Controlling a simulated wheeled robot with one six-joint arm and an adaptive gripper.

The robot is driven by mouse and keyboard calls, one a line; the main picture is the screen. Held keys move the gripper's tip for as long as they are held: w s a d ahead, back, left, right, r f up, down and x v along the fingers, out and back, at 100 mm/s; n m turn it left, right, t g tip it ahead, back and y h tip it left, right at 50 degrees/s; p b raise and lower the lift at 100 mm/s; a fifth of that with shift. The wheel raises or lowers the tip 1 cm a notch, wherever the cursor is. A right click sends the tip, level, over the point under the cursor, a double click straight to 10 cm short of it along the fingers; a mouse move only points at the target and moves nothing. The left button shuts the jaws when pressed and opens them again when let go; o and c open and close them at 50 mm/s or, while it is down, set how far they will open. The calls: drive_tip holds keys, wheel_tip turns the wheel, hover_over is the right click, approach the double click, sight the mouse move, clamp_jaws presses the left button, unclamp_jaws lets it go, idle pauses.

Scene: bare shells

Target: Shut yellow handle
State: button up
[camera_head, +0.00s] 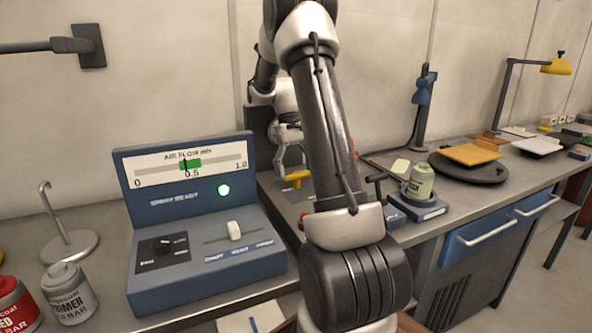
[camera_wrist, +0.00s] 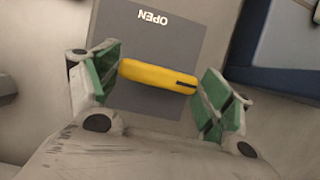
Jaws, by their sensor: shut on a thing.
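The yellow handle (camera_head: 297,176) is a short bar on the bench behind the blue panel, beside my arm. In the wrist view the yellow handle (camera_wrist: 158,76) lies across a grey plate (camera_wrist: 150,40) with the word OPEN printed upside down. My gripper (camera_wrist: 158,84) has a green-padded finger at each end of the handle and is shut on it lengthwise. A black mark shows near the handle's right end. In the head view my gripper (camera_head: 291,160) is partly hidden by my arm, and so is what the handle is mounted on.
A blue control panel (camera_head: 200,285) with a lit green lamp stands left of the handle. Right of my arm are a green-labelled can (camera_head: 419,182) on a blue base and a dark round turntable (camera_head: 480,172). A grey can (camera_head: 68,293) and a red can (camera_head: 14,305) stand front left.

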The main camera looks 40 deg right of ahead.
drive_tip(key=o, duration=1)
drive_tip(key=v, duration=1.2)
